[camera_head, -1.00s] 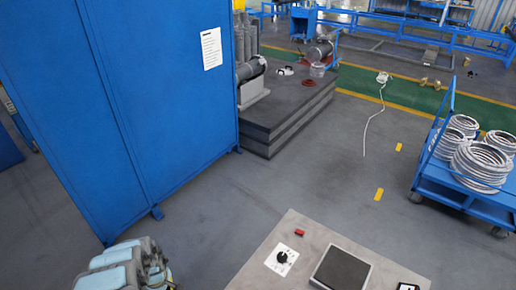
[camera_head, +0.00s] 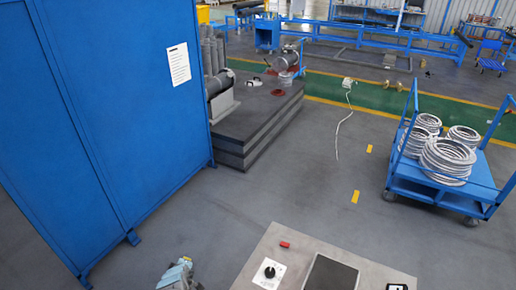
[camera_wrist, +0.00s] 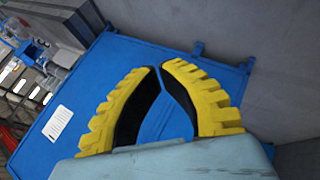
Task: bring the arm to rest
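My gripper (camera_wrist: 160,68) shows in the wrist view with two yellow, ridged fingers lined with black pads. The pale blue-grey body of the gripper fills the bottom of that view. In the head view, only a small pale blue and grey part of my arm (camera_head: 178,273) shows at the bottom edge; the fingers cannot be made out there.
A tall blue cabinet (camera_head: 110,130) with a white paper stands at left. A grey panel (camera_head: 285,255) with a knob is at the bottom. A dark stepped platform (camera_head: 255,120) is behind. A blue trolley (camera_head: 435,185) with cable coils stands right.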

